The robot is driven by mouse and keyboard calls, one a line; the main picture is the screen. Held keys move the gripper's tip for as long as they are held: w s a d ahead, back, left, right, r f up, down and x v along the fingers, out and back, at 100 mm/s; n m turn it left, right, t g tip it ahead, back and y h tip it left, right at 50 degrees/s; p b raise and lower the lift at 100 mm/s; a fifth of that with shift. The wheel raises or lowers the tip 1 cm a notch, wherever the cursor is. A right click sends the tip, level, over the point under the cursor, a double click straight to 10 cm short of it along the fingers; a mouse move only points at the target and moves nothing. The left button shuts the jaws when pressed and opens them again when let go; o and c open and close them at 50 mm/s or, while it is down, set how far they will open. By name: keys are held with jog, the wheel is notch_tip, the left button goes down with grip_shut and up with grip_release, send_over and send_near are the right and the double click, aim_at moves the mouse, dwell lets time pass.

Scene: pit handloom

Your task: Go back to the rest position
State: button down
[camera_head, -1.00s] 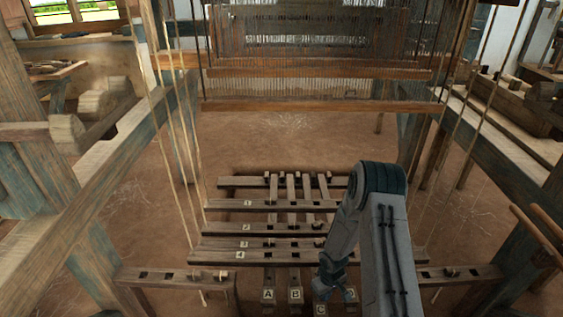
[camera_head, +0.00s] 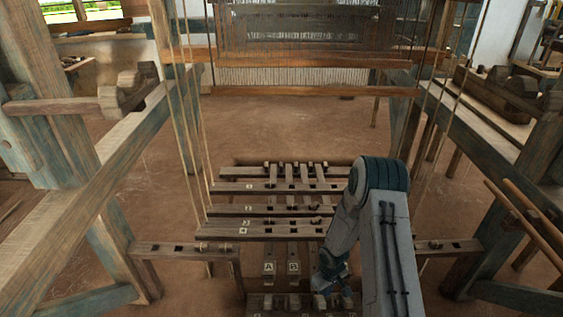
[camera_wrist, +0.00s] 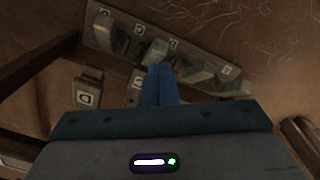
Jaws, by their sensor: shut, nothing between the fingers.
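My gripper (camera_head: 333,283) is low in front of the loom's treadles in the head view, partly hidden by my arm. In the wrist view, its blue fingers (camera_wrist: 158,84) are together with nothing between them. Treadle A (camera_head: 269,267) and treadle B (camera_head: 294,267) lie left of the gripper; the treadles to their right are mostly hidden. Numbered wooden bars (camera_head: 225,228) cross behind the gripper. In the wrist view, a board with several labelled blocks (camera_wrist: 125,38) lies beyond the fingers; I cannot tell whether the fingers touch anything.
Thick loom posts and rails stand at left (camera_head: 95,175) and right (camera_head: 500,165). Cords (camera_head: 190,120) hang down beside the treadles. A short slotted bench (camera_head: 188,250) is at lower left. A block with several pegs (camera_head: 285,303) is at the bottom. Earth floor (camera_head: 280,125) is open behind the bars.

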notch_tip(320, 180, up, 42)
jog(key=s+d+m+t+h+p, duration=0.1)
jog(key=s+d+m+p, duration=0.15)
jog(key=p, duration=1.15)
jog(key=s+a+r+m+p, duration=0.1)
jog(key=s+r+p, duration=0.3)
jog(key=r, duration=0.5)
jog(key=s+a+r+m+t+p, duration=0.1)
jog(key=s+r+p, duration=0.4)
jog(key=s+r, duration=0.3)
jog(key=s+a+r+m+y+p, duration=0.1)
jog(key=s+r+p, duration=0.3)
jog(key=r, duration=0.8)
jog(key=s, duration=0.2)
jog(key=shift+s+r+t+p, duration=0.15)
jog(key=shift+s+t+p, duration=0.15)
jog(key=shift+p, duration=0.05)
